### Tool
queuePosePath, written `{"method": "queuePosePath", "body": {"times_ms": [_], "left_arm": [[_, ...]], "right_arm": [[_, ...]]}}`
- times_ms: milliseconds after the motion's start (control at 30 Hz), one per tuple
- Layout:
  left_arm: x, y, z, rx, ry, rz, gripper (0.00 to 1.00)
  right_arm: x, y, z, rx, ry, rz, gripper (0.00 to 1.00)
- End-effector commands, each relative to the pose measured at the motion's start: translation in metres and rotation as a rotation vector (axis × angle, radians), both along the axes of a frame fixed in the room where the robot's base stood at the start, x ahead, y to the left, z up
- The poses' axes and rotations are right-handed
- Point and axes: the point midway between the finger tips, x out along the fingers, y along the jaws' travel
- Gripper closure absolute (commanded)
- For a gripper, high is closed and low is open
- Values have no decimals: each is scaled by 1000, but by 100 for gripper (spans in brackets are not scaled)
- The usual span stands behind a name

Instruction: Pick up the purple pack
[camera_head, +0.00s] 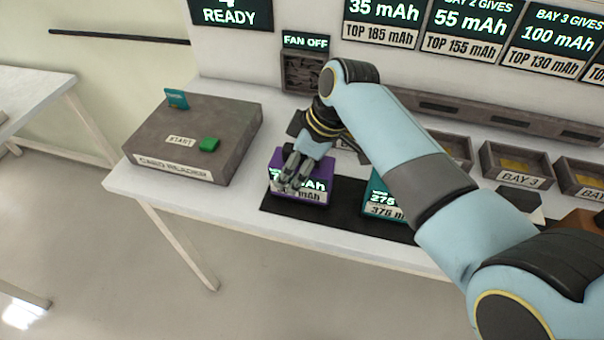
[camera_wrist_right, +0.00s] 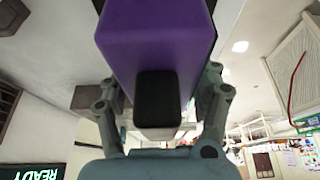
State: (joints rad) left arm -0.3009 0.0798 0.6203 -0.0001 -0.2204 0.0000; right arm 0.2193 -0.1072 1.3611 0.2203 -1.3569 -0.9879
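The purple pack (camera_head: 302,190) is at the left end of the black mat (camera_head: 345,207), with a lit display and a label on its front. My right gripper (camera_head: 297,171) is at the pack, its fingers covering part of the display. In the right wrist view the purple pack (camera_wrist_right: 155,35) looms large with a dark block on it, and the fingers of my right gripper (camera_wrist_right: 160,95) stand either side of it. Their tips are partly hidden, so I cannot tell whether they press on it or whether the pack is off the mat. My left gripper is not in view.
A teal pack (camera_head: 380,200) stands on the mat to the right, partly behind my right arm. A card reader (camera_head: 195,140) with a green button is at left. Bay trays (camera_head: 517,165) line the back right. A fan box (camera_head: 303,72) stands behind.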

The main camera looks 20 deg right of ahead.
Motion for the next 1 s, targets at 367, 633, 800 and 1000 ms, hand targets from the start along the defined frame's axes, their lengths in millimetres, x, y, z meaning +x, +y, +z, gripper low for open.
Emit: {"method": "queuePosePath", "body": {"times_ms": [367,633,800,1000], "left_arm": [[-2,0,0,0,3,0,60],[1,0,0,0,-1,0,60],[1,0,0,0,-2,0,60],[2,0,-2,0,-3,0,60]], "right_arm": [[0,0,0,0,0,0,87],[1,0,1,0,-1,0,100],[1,0,11,2,-5,0,100],[2,0,50,2,-8,0,100]]}}
